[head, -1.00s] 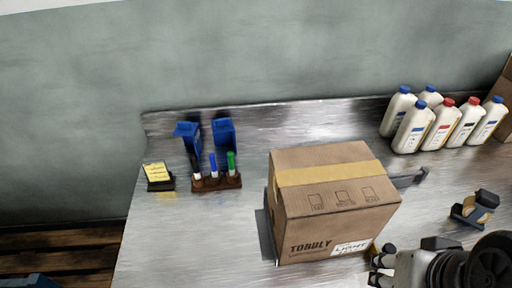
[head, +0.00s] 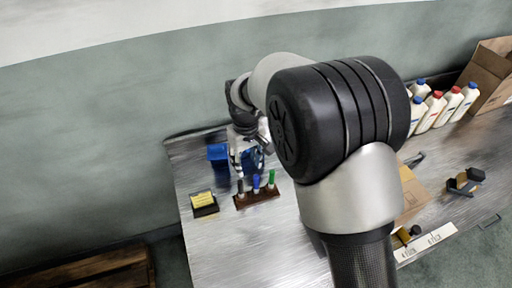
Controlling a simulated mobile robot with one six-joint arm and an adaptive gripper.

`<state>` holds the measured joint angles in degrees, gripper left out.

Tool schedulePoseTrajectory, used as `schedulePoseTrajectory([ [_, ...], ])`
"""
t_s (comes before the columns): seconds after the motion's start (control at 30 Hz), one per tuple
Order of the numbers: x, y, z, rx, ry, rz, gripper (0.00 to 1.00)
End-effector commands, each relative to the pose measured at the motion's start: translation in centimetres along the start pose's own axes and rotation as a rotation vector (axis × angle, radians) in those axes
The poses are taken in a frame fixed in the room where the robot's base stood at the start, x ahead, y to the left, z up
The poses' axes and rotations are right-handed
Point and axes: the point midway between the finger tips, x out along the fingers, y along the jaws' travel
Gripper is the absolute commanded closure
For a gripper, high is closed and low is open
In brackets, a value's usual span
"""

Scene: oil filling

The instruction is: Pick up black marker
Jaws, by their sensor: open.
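The black marker (head: 240,187) stands upright at the left end of a dark brown marker stand (head: 257,199). A blue marker (head: 256,184) and a green marker (head: 271,179) stand to its right in the same stand. My gripper (head: 241,168) is open, just above and behind the black marker in the picture, in front of the blue holders. It looks apart from the marker, but the exact gap is hard to tell. Nothing shows between its fingers. My arm reaches in from the lower right.
Blue holders (head: 217,162) stand behind the stand, the right one partly hidden by my gripper. A yellow note pad (head: 204,202) lies left of the stand. My arm hides most of the cardboard box (head: 413,192). White bottles (head: 433,111) stand at the back right. The metal table front is clear.

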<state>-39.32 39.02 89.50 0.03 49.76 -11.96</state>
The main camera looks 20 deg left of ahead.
Motion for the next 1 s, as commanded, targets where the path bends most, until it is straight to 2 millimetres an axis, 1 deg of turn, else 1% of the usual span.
schedulePoseTrajectory([
  [0.03, 0.7, -1.0, -0.7, -0.026, -0.014, -0.003, 0.60],
  [0.07, 1.2, -1.5, -0.9, -0.038, -0.019, -0.005, 0.60],
  [0.2, 2.9, -2.6, -1.6, -0.067, -0.031, -0.008, 0.60],
  [0.27, 3.7, -2.7, -1.6, -0.070, -0.032, -0.008, 0.60],
  [0.37, 5.7, -2.6, -1.5, -0.070, -0.034, -0.008, 0.60],
  [0.6, 11.1, -2.6, -1.4, -0.068, -0.033, -0.008, 0.60],
  [0.7, 12.9, -2.6, -1.3, -0.068, -0.032, -0.008, 0.60],
  [0.83, 14.4, -2.6, -1.3, -0.067, -0.031, -0.008, 0.60],
  [1.0, 15.3, -2.6, -1.4, -0.067, -0.029, -0.007, 0.60],
])
